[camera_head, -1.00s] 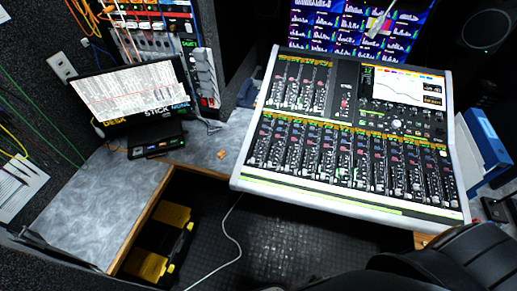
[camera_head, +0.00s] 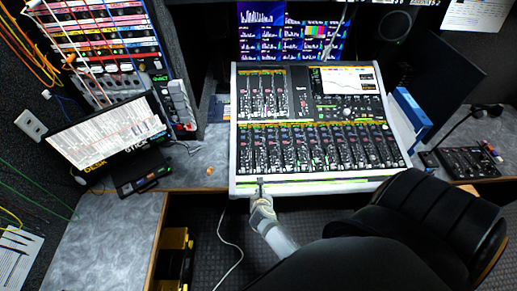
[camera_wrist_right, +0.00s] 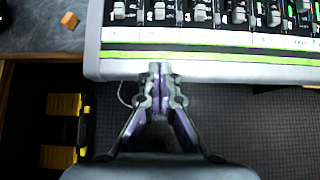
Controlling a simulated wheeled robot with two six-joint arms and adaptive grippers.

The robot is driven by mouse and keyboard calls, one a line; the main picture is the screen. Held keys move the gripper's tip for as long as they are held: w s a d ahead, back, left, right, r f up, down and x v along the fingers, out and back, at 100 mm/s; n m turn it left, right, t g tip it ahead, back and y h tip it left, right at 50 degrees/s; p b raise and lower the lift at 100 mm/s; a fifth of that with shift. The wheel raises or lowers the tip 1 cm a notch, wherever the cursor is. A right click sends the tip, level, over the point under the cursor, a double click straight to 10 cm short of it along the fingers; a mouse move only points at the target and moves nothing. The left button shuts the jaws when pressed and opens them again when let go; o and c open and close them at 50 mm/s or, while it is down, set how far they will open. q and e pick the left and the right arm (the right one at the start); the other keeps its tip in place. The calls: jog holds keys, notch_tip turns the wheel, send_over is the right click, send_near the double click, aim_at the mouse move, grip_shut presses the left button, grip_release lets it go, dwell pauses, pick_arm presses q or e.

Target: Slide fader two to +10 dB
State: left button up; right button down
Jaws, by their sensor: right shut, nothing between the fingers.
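The mixing console (camera_head: 300,187) stands on the desk in the head view, with a row of channel faders along its front half. In the right wrist view, a grey fader cap beside a "2" label (camera_wrist_right: 159,11) shows near the top edge, just beyond the console's front strip. Other caps sit to its left and right at similar heights. My right gripper (camera_wrist_right: 160,70) is shut and empty at the console's front edge, roughly in line with that cap and short of it. It also shows in the head view (camera_head: 260,184). My left gripper is out of view.
A black chair (camera_head: 420,225) stands in front of the console on the right. A monitor (camera_head: 110,135) and patch rack are at the left. An orange block (camera_wrist_right: 69,20) lies on the desk left of the console. A yellow-and-black case (camera_wrist_right: 60,130) is on the floor.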

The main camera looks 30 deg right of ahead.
aim_at(257, 152)
jog(key=b+x, duration=0.3)
jog(key=x, duration=0.1)
jog(key=b+x, duration=0.4)
jog(key=shift+s+a+f, duration=0.1)
jog(key=shift+a+f, duration=0.05)
jog(key=shift+f, duration=0.2)
jog(key=w+d+b, duration=0.2)
jog(key=w, duration=0.1)
jog(key=shift+r, duration=0.4)
jog(key=shift+w+d+r, duration=0.15)
jog(key=shift+w+r, duration=0.1)
jog(key=shift+w, duration=0.05)
jog(key=w+d, duration=0.1)
jog(key=w+p, duration=0.1)
jog(key=w, duration=0.1)
jog(key=w+d+r, duration=0.1)
jog(key=shift+w+d+r, duration=0.15)
jog(key=shift+w+d, duration=0.05)
jog(key=shift+d, duration=0.15)
jog(key=w+d, duration=0.2)
jog(key=w, duration=0.1)
jog(key=w+d, duration=0.1)
jog(key=shift+w, duration=0.3)
jog(key=shift+w+d, duration=0.1)
jog(key=shift+w, duration=0.15)
jog(key=shift+r, duration=0.2)
